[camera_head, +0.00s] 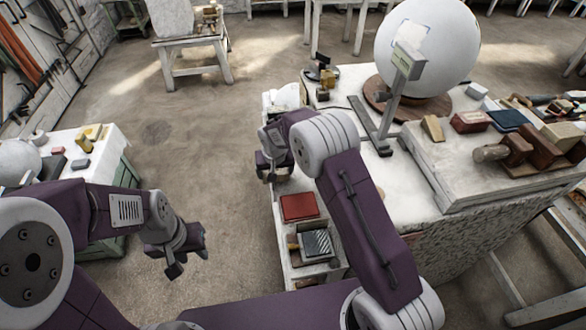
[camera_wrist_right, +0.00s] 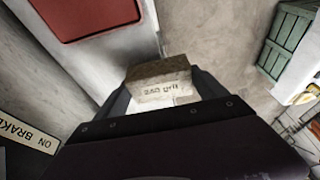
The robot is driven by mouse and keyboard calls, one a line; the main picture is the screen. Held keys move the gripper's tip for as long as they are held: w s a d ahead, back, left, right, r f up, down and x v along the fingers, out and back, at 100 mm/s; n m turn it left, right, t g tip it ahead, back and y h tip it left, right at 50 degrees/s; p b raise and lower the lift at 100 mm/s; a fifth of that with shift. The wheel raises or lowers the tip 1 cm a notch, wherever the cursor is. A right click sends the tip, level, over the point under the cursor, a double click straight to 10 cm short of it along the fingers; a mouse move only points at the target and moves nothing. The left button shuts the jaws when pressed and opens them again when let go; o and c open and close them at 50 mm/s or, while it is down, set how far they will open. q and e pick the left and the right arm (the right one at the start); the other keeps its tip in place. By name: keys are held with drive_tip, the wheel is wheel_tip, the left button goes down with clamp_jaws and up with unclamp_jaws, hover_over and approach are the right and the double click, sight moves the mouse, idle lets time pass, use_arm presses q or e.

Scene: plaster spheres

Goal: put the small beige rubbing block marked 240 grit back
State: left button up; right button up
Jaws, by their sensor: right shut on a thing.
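The small beige rubbing block (camera_wrist_right: 162,85) shows in the right wrist view with "240 GRIT" upside down on its pale face and a brown upper side. My right gripper (camera_wrist_right: 165,98) is shut on it, with one finger at each side. In the head view the right gripper (camera_head: 272,165) hangs over the left edge of the white plaster-topped table (camera_head: 375,190), and the block cannot be made out there. My left gripper (camera_head: 187,262) is empty above the floor, with its fingers apart.
A red block or lid (camera_head: 299,206) and a striped grey piece (camera_head: 316,243) lie on a side shelf near my right arm. A large white sphere (camera_head: 430,45) stands on the table. Several blocks and brushes are at right. A second bench (camera_head: 105,150) stands at left.

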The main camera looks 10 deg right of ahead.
drive_tip(key=shift+s+d+r, duration=0.1)
drive_tip(key=shift+d, duration=0.95)
drive_tip(key=d+p, duration=0.2)
drive_tip(key=d, duration=0.1)
drive_tip(key=shift+d+r, duration=0.1)
drive_tip(key=shift+d, duration=0.3)
drive_tip(key=shift+d+f, duration=0.1)
drive_tip(key=shift+f, duration=0.75)
drive_tip(key=shift+f, duration=0.15)
drive_tip(key=o, duration=1.2)
drive_tip(key=shift+f, duration=0.15)
drive_tip(key=o, duration=0.4)
drive_tip(key=shift+c, duration=0.2)
